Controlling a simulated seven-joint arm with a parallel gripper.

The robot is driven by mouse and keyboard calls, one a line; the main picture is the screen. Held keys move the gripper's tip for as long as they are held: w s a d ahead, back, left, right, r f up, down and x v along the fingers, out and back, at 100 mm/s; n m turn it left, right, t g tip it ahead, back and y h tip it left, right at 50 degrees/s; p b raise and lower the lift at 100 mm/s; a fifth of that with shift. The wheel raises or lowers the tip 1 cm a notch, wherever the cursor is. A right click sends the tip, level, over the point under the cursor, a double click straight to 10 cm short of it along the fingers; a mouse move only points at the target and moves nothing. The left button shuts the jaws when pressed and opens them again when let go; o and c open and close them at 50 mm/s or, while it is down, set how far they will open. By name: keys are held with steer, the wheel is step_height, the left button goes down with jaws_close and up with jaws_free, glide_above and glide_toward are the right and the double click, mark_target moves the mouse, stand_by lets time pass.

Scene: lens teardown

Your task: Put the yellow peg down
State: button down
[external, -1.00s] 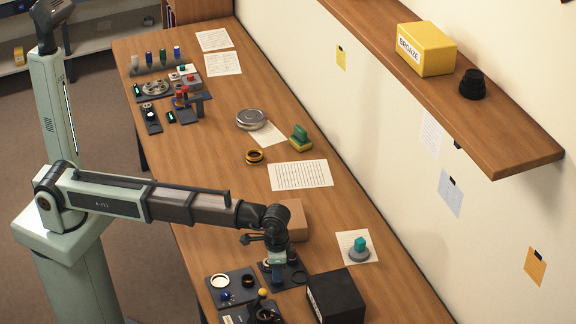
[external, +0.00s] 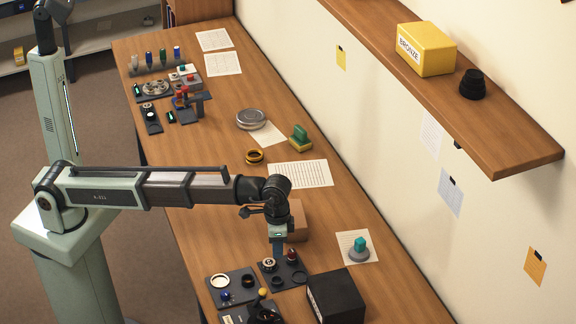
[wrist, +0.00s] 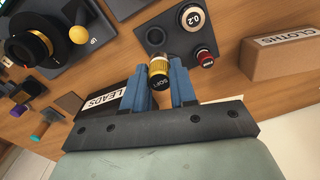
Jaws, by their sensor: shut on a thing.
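The yellow peg (wrist: 158,70) is a ribbed yellow cylinder with a lettered black end, seen between my blue fingers in the wrist view. My gripper (wrist: 160,80) is shut on it. In the external view my gripper (external: 278,246) points down above the dark peg board, and the peg cannot be made out there. In the wrist view the dark board (wrist: 174,42) holds a black peg marked 0.2 (wrist: 193,18) and a red peg (wrist: 203,57). A round hole (wrist: 155,36) in it looks empty.
A brown CLOTHS box (external: 296,222) stands behind the board and a black LEADS box (external: 336,297) beside it. A grey disc with a teal block (external: 360,248) sits on paper to the right.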

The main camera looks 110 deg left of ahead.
steer(key=s+a+n, duration=0.4)
steer(key=s+a, duration=0.6)
steer(key=a, duration=1.1)
steer(key=s+a+n, duration=0.3)
steer(key=s+a, duration=0.7)
steer(key=a, duration=1.1)
steer(key=s+a+n, duration=0.4)
steer(key=s+a, duration=0.5)
steer(key=a, duration=1.3)
steer(key=w+a+n, duration=0.1)
steer(key=a+n, duration=0.2)
steer(key=a, duration=0.4)
steer(key=shift+w+d+f+n, duration=0.1)
steer(key=shift+f+n, duration=0.55)
steer(key=shift+f, duration=1.05)
steer(key=shift+w+a+f+n, duration=0.1)
steer(key=shift+f+n, duration=0.5)
steer(key=shift+f, duration=1.1)
steer(key=shift+w+d+f+n, duration=0.1)
steer(key=shift+f+n, duration=0.55)
steer(key=shift+f, duration=1.05)
steer(key=c, duration=0.9)
jaws_free()
steer(key=shift+f, duration=0.1)
